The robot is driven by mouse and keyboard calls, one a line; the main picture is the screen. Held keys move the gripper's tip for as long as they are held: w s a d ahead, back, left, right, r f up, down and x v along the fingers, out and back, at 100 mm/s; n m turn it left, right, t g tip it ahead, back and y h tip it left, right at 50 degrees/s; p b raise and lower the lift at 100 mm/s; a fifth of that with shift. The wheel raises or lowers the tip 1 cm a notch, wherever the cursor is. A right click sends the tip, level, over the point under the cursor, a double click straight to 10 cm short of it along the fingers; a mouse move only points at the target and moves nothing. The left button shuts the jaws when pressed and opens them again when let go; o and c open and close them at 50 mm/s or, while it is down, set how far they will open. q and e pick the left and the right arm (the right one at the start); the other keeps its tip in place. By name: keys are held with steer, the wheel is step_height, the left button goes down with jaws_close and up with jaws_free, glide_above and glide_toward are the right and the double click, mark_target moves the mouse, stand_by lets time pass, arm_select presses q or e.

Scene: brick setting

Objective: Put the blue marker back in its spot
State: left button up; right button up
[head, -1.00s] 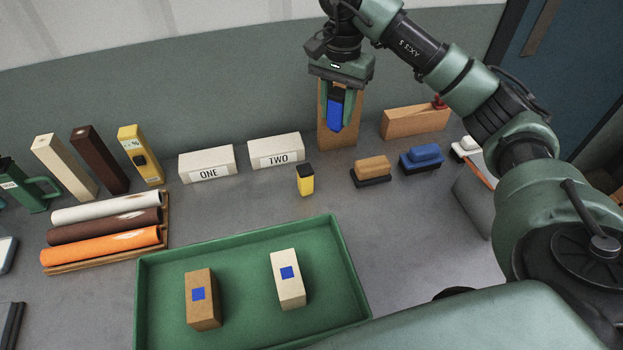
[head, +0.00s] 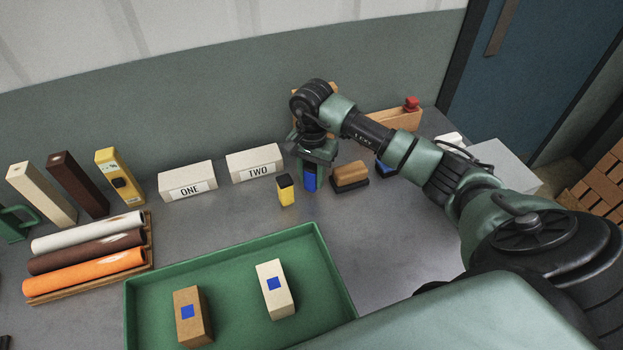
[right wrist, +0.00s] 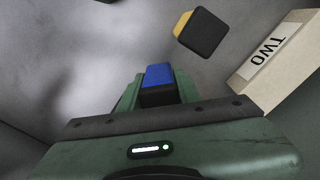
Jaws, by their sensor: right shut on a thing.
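The blue marker (head: 310,181), blue with a dark end, is between the fingers of my right gripper (head: 311,177). In the right wrist view the marker (right wrist: 158,76) shows between the green fingers, which are shut on it. It stands roughly upright, right of a yellow marker (head: 288,192) with a black cap. I cannot tell whether its lower end touches the table. The yellow marker also shows in the right wrist view (right wrist: 203,32), apart from the gripper. My left gripper is out of view.
White blocks labelled ONE (head: 188,179) and TWO (head: 254,163) stand behind left. A wooden-backed eraser (head: 351,174) lies close on the right. A wooden block partly hides behind my arm. The green tray (head: 140,303) with two blue-marked blocks is in front.

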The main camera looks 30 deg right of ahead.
step_height(320, 180, down, 2)
steer(key=shift+f, duration=0.2)
steer(key=o, duration=1)
steer(key=shift+r, duration=0.15)
